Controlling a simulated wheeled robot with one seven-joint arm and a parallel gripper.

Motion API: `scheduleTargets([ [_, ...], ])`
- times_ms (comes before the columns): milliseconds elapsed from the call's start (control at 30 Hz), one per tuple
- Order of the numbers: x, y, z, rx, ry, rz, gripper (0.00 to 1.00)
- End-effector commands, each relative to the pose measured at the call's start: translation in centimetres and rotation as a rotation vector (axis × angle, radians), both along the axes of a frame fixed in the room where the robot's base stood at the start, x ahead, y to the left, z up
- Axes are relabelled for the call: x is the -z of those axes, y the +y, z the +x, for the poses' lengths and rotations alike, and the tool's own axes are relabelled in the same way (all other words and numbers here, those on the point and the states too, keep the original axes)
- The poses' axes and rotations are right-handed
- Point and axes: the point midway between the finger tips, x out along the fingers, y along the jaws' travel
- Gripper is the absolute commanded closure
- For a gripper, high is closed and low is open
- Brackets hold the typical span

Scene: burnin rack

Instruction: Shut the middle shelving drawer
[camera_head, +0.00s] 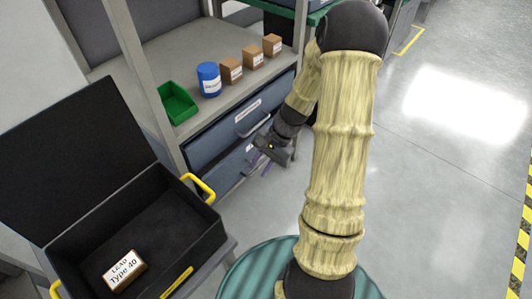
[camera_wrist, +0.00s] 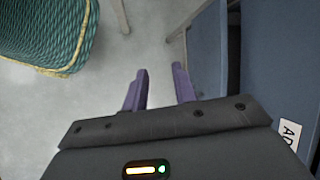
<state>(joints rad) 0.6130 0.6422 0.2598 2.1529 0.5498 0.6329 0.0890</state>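The shelving unit has blue-grey drawers stacked under its worktop. The upper drawer front (camera_head: 215,138) has a white label and a bar handle. A lower drawer front (camera_head: 209,176) shows beneath it, partly hidden by my arm and gripper. My gripper (camera_head: 261,164) is in front of the lower drawers, with its purple fingers pointing down. In the wrist view the fingers (camera_wrist: 160,90) are apart with only floor between them. There, a labelled drawer front (camera_wrist: 285,60) is at the right, and another blue-grey panel (camera_wrist: 207,50) is just beyond the right finger. How far each drawer stands out is unclear.
The worktop (camera_head: 140,68) holds a green bin (camera_head: 177,103), a blue canister (camera_head: 209,79) and several small brown boxes (camera_head: 231,71). An open black case (camera_head: 68,240) with yellow handles stands at the lower left. Clear floor (camera_head: 440,180) lies to the right.

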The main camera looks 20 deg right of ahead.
Motion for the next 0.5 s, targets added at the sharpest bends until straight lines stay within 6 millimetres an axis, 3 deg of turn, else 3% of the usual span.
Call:
scheduleTargets([
  [500, -9.8, 5.3, -7.1, -0.759, -0.355, -0.51, 0.72],
])
